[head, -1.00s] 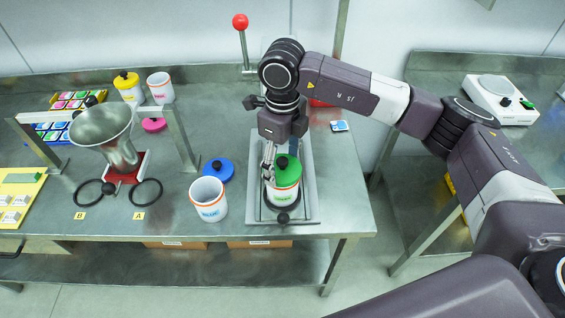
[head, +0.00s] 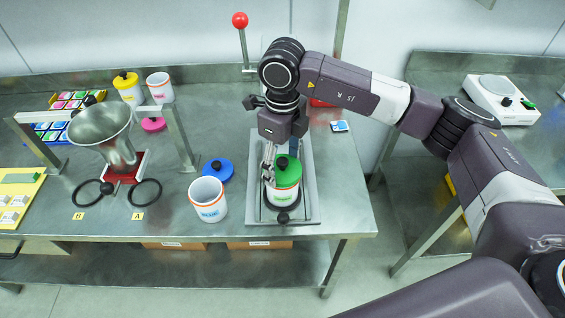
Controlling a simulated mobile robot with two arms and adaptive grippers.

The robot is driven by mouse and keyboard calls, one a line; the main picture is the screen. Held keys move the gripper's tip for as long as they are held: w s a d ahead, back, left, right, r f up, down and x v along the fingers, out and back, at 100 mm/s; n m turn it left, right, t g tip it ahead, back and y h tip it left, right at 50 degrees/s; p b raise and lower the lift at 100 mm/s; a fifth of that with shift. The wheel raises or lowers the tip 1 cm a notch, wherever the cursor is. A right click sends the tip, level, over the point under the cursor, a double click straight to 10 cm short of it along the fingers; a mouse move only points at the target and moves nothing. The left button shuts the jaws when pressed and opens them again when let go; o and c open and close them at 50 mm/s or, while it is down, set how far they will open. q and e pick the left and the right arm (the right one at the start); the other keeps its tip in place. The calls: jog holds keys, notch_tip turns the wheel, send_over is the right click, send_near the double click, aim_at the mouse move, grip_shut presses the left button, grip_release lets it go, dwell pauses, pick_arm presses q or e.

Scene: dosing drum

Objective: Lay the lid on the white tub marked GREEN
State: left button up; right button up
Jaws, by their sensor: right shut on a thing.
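The white tub marked GREEN (head: 284,195) stands upright in the metal tray of the lever press. The green lid (head: 289,172) with its black knob is at the top of this tub, seemingly over its mouth; I cannot tell whether it sits fully level. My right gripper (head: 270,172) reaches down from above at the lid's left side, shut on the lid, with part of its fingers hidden. My left gripper is not in view.
An open white tub marked BLUE (head: 208,200) stands to the left, with the blue lid (head: 218,171) behind it. A metal funnel (head: 102,125) stands farther left. The press lever has a red ball (head: 240,20). The bench's front right is clear.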

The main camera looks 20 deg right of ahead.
jog(key=shift+f+b, duration=0.35)
jog(key=shift+b, duration=0.45)
dwell(1.4)
jog(key=o, duration=0.9)
jog(key=o, duration=0.4)
jog(key=shift+r+p, duration=1.7)
jog(key=shift+r, duration=1.85)
